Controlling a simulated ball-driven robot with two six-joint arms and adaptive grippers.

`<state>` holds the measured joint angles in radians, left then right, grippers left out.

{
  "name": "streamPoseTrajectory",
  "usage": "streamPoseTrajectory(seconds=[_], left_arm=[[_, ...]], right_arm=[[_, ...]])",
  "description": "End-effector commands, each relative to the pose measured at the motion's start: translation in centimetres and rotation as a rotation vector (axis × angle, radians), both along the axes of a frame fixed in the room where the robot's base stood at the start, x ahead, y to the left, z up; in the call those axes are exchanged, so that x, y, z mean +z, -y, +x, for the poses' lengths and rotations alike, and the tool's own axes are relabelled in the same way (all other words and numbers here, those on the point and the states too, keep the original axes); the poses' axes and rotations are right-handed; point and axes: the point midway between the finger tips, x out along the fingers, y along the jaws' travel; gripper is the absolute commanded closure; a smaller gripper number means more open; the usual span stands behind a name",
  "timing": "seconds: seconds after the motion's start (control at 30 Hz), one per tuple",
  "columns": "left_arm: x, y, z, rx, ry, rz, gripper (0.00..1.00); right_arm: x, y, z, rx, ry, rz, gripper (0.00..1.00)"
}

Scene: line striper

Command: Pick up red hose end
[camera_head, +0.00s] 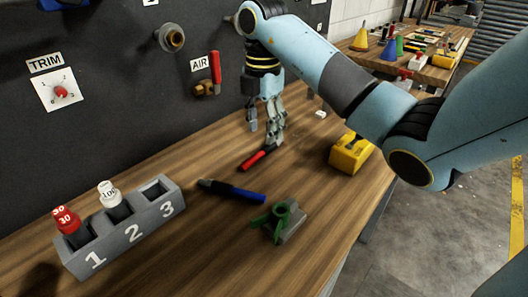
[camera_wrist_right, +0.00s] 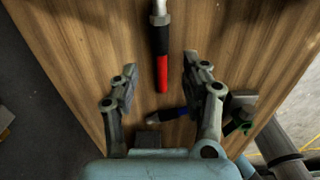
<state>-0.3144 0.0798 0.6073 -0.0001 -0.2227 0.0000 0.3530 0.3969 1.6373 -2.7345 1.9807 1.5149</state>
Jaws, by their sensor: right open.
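The red hose end (camera_head: 253,159) lies on the wooden bench, with a red part and a black part. In the right wrist view the red hose end (camera_wrist_right: 162,73) also shows a silvery fitting beyond its black part. My right gripper (camera_head: 265,130) is over the bench at the black end of the hose, fingers pointing down. In its wrist view the open fingers (camera_wrist_right: 160,66) stand on either side of the red part, apart from it, with nothing held. The height gap is hard to judge. My left gripper is not in view.
A blue hose end (camera_head: 236,191) lies nearer, with a green-handled grey block (camera_head: 291,229) beside it. A grey numbered rack (camera_head: 143,224) holds red and white caps in slots 1 and 2. A yellow box (camera_head: 350,154) stands right. A dark panel (camera_head: 120,110) rises behind.

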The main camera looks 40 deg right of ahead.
Motion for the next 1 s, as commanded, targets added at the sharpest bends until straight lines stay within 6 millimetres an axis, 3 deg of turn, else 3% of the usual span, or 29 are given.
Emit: streamPoseTrajectory(seconds=[0.33, 0.67, 1.0], left_arm=[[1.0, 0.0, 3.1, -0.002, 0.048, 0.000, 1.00], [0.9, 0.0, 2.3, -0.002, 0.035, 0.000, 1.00], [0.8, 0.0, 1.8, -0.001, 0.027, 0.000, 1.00]], right_arm=[[-4.6, -0.3, -0.2, 0.001, 0.000, 0.002, 0.54], [-5.6, -0.2, -0.2, 0.002, 0.002, -0.001, 0.54], [-5.5, -0.2, -0.2, 0.002, 0.002, -0.001, 0.97]])
